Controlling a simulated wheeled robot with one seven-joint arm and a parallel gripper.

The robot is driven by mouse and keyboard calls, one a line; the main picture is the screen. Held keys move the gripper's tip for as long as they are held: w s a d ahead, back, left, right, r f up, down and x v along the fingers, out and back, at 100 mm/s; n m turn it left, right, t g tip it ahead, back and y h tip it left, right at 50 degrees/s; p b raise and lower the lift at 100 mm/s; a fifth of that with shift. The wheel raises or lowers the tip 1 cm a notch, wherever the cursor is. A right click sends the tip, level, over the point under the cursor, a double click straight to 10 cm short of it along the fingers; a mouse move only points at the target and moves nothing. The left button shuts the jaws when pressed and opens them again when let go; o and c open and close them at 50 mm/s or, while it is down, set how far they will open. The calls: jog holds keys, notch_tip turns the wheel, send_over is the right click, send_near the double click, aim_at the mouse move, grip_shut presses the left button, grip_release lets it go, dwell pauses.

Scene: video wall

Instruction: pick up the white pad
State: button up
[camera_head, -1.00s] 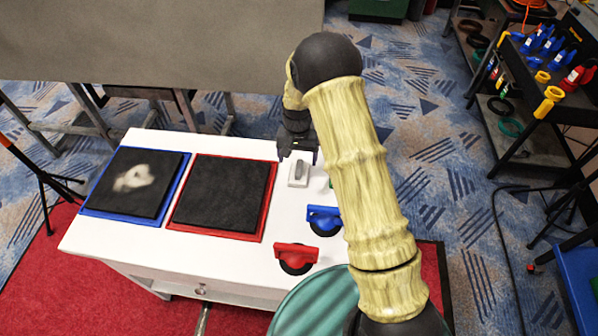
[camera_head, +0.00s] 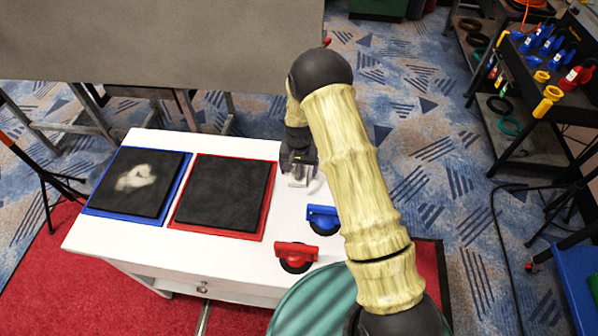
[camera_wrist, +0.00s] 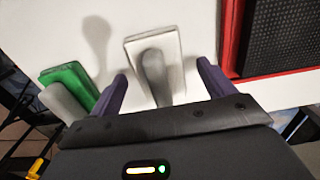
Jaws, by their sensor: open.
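The white pad (camera_wrist: 136,58) is a flat white rectangle with a grey upright handle (camera_wrist: 154,72) in its middle. It lies on the white table. In the wrist view it shows between the two purple fingers of my gripper (camera_wrist: 162,74), with a gap on each side. The fingers are open and hold nothing. In the head view my gripper (camera_head: 298,167) is over the pad and hides much of it. I cannot tell how far the fingertips are above the table.
A green pad (camera_wrist: 72,84) lies left of my gripper in the wrist view. In the head view, a blue-handled tool (camera_head: 322,217) and a red-handled tool (camera_head: 296,252) lie nearer. Red-framed (camera_head: 262,222) and blue-framed (camera_head: 92,211) black panels lie left on the white table (camera_head: 150,248).

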aim_at(299, 167)
jog(key=shift+c, duration=0.4)
jog(key=c, duration=1)
jog(key=shift+r, duration=0.1)
notch_tip(299, 167, up, 10)
jog(key=shift+f+b, duration=0.1)
jog(key=shift+b, duration=0.6)
